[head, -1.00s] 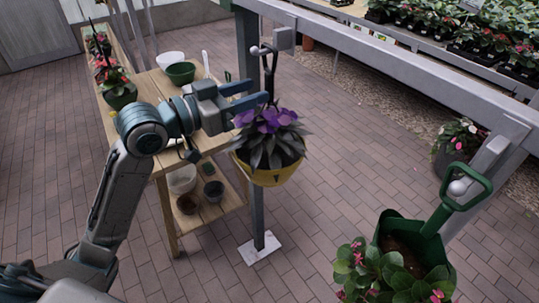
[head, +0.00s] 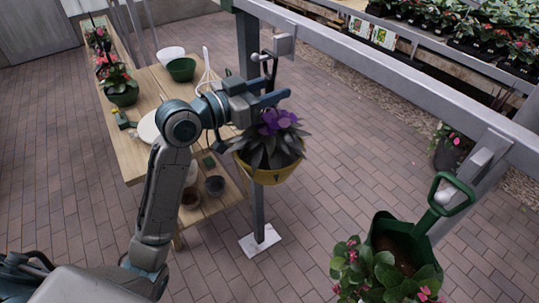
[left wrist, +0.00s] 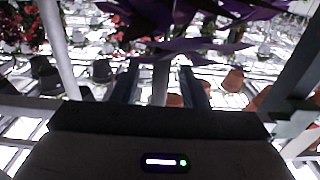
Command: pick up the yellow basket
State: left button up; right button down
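The yellow basket (head: 270,172) hangs from a grey metal frame in the head view, with dark leaves and purple flowers (head: 277,122) in it. Its dark hanger (head: 268,68) rises to a hook on the frame. My left gripper (head: 272,99) is level with the hanger, just above the plant. Its two fingers (left wrist: 162,86) stand apart in the left wrist view, with purple leaves (left wrist: 180,45) close in front and above. Whether the hanger is between the fingers is hard to tell. My right gripper is not in view.
A grey post (head: 259,215) stands behind the basket. A wooden bench (head: 128,152) with pots is on the left. A green planter (head: 405,235) with pink flowers hangs at lower right. Brick floor is open below.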

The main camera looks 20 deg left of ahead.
pick_arm(q)
grip_shut()
dwell(1.2)
jog(key=shift+r, duration=0.1)
